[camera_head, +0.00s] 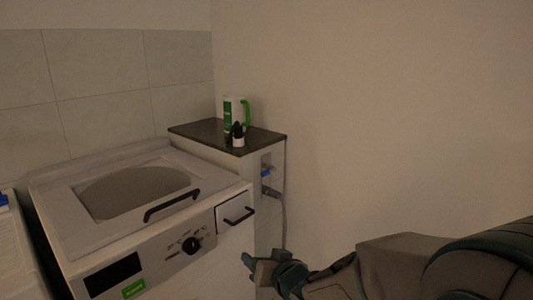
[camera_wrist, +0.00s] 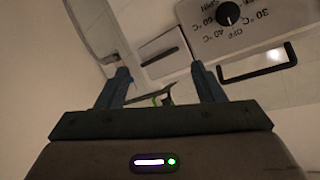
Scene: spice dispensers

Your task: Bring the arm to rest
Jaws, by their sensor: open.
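My gripper (camera_head: 262,268) is at the lower middle of the head view, in front of the washing machine's right side and apart from it. In the wrist view my gripper (camera_wrist: 162,80) shows two blue-grey fingers spread wide, with nothing held between them. My arm runs in from the lower right corner of the head view. The wrist view looks toward the machine's front panel, with its dial and dark handle at the upper right.
A white top-loading washing machine (camera_head: 205,232) stands at left. Beside it a dark-topped ledge (camera_head: 200,133) carries a white-and-green jug (camera_head: 229,112) and a small black-and-white bottle (camera_head: 238,139). A hose (camera_head: 284,205) hangs below. A bare wall is at right.

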